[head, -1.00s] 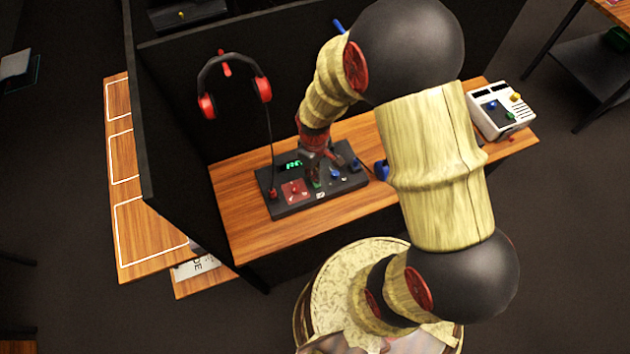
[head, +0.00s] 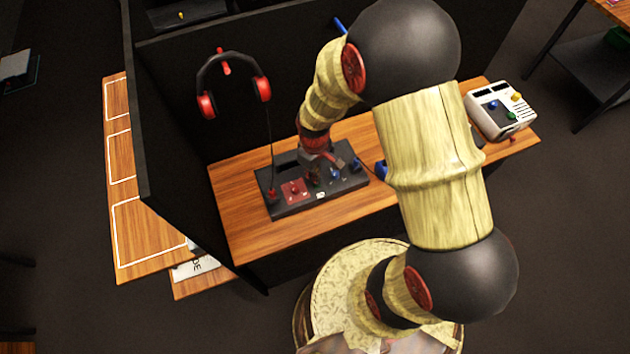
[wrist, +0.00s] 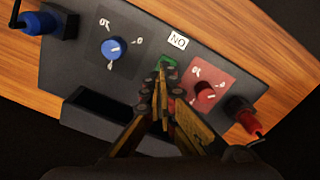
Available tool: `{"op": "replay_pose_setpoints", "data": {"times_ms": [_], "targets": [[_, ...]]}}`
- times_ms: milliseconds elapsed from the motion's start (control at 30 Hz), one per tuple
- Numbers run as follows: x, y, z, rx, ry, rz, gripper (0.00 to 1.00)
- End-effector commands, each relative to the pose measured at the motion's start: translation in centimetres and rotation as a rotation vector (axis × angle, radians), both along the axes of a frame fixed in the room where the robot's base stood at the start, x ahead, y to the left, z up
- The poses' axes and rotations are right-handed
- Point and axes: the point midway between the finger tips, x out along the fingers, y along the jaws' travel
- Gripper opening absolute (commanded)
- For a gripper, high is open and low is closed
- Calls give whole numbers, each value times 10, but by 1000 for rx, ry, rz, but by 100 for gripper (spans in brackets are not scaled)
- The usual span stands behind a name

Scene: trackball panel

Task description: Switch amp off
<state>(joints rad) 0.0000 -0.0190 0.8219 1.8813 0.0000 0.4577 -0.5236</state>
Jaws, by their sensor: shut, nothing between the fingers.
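The amp is a black panel (head: 300,205) on the wooden desk. It carries a red knob (wrist: 205,92) on a red plate, a blue knob (wrist: 114,48), and a small green switch (wrist: 168,64) between them beside a white label (wrist: 177,40). The amp's display window (wrist: 100,122) is dark. My gripper (wrist: 161,82) is shut and empty, its fingertips right at the green switch. They partly cover it, and I cannot tell whether they touch. In the head view my gripper (head: 314,180) is low over the panel's middle.
Red-and-black headphones (head: 233,85) hang on the dark partition (head: 180,120), their cable running to a red plug at the panel's left. A blue plug (wrist: 38,22) sits at the other end. A white box with coloured knobs (head: 502,110) stands at the desk's right end. The desk front (head: 300,228) is clear.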

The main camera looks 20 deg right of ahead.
Motion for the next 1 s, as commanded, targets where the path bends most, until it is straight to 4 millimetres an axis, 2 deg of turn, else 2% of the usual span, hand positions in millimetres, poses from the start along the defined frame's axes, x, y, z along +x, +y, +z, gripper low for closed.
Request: {"op": "replay_pose_setpoints", "data": {"times_ms": [267, 1000], "targets": [[0, 0, 5, 0, 0, 0, 0], [0, 0, 59, 0, 0, 0, 0]]}}
